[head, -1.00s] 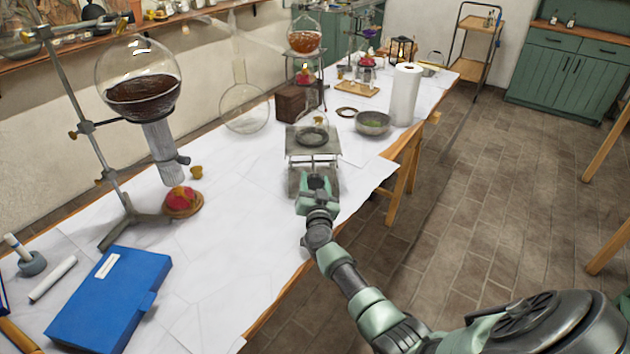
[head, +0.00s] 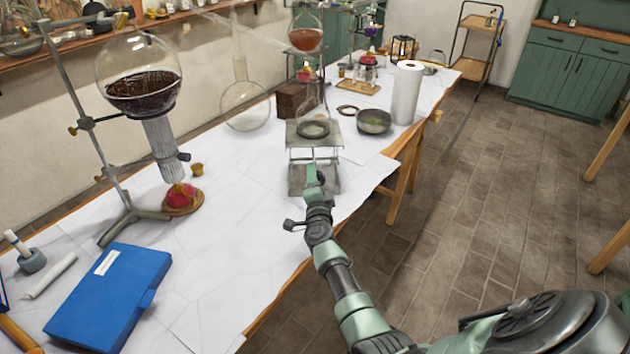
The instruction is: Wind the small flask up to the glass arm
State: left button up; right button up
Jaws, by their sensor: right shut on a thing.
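The small clear flask (head: 312,118) stands upright in a dark ring on the square top plate of a grey lab jack (head: 301,141), in the middle of the head view. A thin glass arm (head: 268,53) slopes down from the upper left toward the space above the flask; the glass is faint, and I cannot tell whether they touch. My right gripper (head: 313,179) is at the jack's near side, low down, shut on what appears to be its winding knob, which the fingers hide. My left gripper is out of view.
A large round flask of dark liquid (head: 140,92) hangs on a stand at left, above a red burner-like piece (head: 181,196). A blue case (head: 110,295) lies at front left. A metal bowl (head: 374,121) and paper roll (head: 406,93) stand right of the jack.

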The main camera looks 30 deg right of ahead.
jog(key=m+b, duration=0.1)
jog(key=m, duration=0.3)
jog(key=shift+f+m, duration=0.1)
jog(key=shift+m, duration=0.2)
jog(key=m+b, duration=0.1)
jog(key=m, duration=0.2)
jog(key=shift+m, duration=0.4)
jog(key=m, duration=0.4)
jog(key=shift+s+b, duration=0.1)
jog(key=shift+b, duration=0.25)
jog(key=shift+m, duration=2)
jog(key=o, duration=1.4)
jog(key=shift+r, duration=0.2)
jog(key=shift+r, duration=0.1)
